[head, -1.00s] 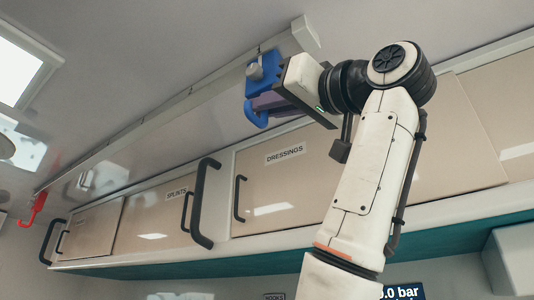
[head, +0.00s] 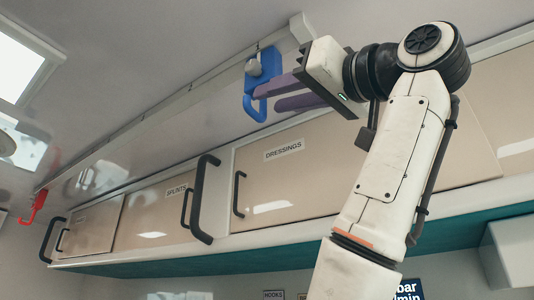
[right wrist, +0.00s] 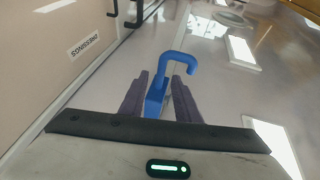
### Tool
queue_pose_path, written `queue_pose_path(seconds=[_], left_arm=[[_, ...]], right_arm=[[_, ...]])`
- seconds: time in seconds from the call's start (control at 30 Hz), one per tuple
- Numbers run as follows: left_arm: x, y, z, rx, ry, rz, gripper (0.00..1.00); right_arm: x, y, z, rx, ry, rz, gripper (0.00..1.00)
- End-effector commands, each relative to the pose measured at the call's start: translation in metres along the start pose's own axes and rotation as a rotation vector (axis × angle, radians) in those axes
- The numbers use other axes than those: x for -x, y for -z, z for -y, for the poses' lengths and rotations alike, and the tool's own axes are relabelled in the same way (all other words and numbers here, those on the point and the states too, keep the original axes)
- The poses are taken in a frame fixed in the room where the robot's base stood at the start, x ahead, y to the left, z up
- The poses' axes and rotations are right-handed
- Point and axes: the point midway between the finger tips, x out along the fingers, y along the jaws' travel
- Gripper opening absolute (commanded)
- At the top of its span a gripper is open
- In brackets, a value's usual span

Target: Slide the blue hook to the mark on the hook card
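The blue hook (head: 262,64) hangs from the ceiling rail (head: 190,98), near the rail's right end, with a grey knob at its top. In the right wrist view the blue hook (right wrist: 176,57) stands upright, its curved end pointing right. My right gripper (head: 267,99) is open, its purple fingertips at the hook's right side. In the wrist view the open fingers (right wrist: 162,80) lie either side of the stem, with gaps showing. The hook card (head: 274,295), a small sign reading "HOOKS", is cut off at the bottom edge; its mark cannot be read. My left gripper is not in view.
A red hook (head: 38,203) hangs at the rail's far left end. A white end piece (head: 301,28) closes the right end. Below the rail are cabinet doors labelled DRESSINGS (head: 284,149) and SPLINTS (head: 176,189), with a protruding black handle (head: 203,205). The rail between the hooks looks clear.

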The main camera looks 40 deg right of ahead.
Motion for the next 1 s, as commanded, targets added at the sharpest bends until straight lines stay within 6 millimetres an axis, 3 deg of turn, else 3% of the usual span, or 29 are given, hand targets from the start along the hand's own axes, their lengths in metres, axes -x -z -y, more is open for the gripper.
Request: queue_pose_path(seconds=[0.03, 0.2, 0.4, 1.0], left_arm=[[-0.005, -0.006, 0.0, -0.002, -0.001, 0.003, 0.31], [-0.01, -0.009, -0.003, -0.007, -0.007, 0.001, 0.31], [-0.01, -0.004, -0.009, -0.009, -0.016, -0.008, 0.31], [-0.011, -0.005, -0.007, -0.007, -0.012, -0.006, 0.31]], right_arm=[[0.014, -0.002, 0.0, 0.0, -0.001, -0.005, 0.3], [0.045, -0.002, -0.001, 0.001, -0.001, -0.004, 0.3], [0.065, -0.001, 0.0, 0.001, 0.0, -0.001, 0.3], [0.067, 0.0, 0.0, 0.001, 0.0, 0.0, 0.3]])
